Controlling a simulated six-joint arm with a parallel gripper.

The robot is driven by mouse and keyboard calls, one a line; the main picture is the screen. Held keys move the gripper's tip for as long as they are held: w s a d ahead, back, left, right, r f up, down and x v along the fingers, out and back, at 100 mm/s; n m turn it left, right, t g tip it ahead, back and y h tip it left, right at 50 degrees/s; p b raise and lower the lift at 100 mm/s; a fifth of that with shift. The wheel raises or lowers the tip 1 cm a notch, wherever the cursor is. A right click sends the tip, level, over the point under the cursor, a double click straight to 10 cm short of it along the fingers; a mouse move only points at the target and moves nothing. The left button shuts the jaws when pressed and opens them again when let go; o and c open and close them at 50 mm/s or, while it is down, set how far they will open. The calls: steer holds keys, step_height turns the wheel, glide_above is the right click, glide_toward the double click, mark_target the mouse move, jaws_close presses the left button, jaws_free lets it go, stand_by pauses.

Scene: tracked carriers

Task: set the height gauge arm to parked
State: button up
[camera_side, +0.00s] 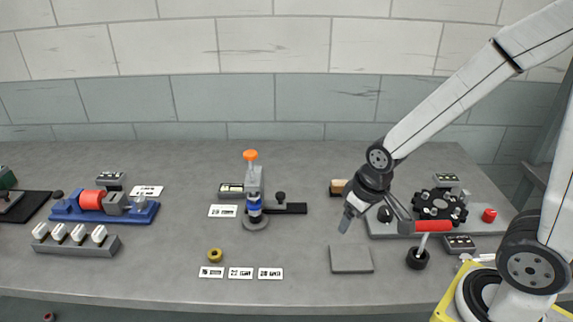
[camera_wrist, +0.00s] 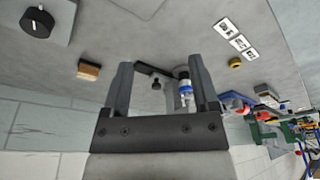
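The height gauge (camera_side: 255,184) stands upright at the middle of the bench in the side view, with an orange knob on top, a grey body and a blue band. Its black arm (camera_side: 292,208) extends to the right with a small black knob (camera_side: 280,197). In the wrist view the blue-banded gauge (camera_wrist: 185,90) and black arm (camera_wrist: 150,69) show between and beyond my fingers. My gripper (camera_side: 347,220) is to the right of the gauge, above the bench and apart from it. In the wrist view my gripper (camera_wrist: 162,75) is open and empty.
A grey plate (camera_side: 351,259) lies below my gripper. A red-handled tool (camera_side: 433,226) and a black dial fixture (camera_side: 440,205) are on the right. A brass ring (camera_side: 215,255) and labels lie in front. A blue fixture (camera_side: 102,210) is left. Bench between gauge and gripper is mostly clear.

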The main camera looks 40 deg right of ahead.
steer(key=w+d, duration=0.1)
steer(key=w, duration=1)
steer(key=t, duration=0.2)
glide_toward(281, 194)
steer(key=shift+w+a+f, duration=0.1)
steer(key=shift+w+f, duration=0.25)
steer(key=shift+f, duration=0.15)
steer(key=shift+f, duration=0.15)
steer(key=shift+x, duration=3.75)
steer(key=shift+s, duration=0.1)
jaws_close()
